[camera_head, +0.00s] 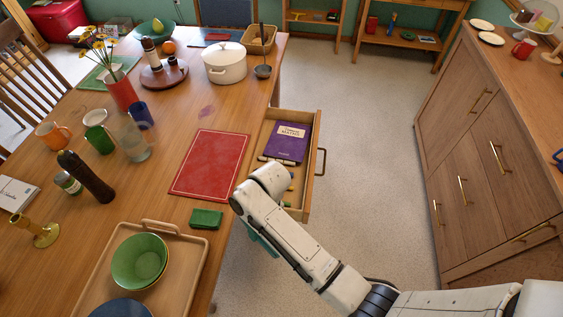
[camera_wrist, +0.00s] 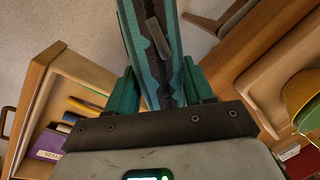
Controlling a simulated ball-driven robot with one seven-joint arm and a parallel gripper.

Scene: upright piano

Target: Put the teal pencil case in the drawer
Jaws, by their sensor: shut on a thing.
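The teal pencil case (camera_wrist: 173,45) stands between my gripper's teal fingers in the wrist view, with a dark strip along its middle. My gripper (camera_wrist: 158,82) is shut on it. In the head view a small teal part (camera_head: 264,242) shows under my arm, beside the table edge; I cannot tell whether it is case or finger. The rest of my gripper is hidden there. The open drawer (camera_head: 314,178) is just beyond my arm and holds a purple book (camera_head: 285,141) and pens. It is at the left in the wrist view (camera_wrist: 93,68), beside my gripper.
The table (camera_head: 180,222) carries a red mat (camera_head: 210,163), a small green box (camera_head: 206,219) and a wooden tray (camera_head: 196,247) with a green bowl (camera_head: 139,260) near its edge. A wooden cabinet (camera_head: 465,140) stands at right. Carpet between them is clear.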

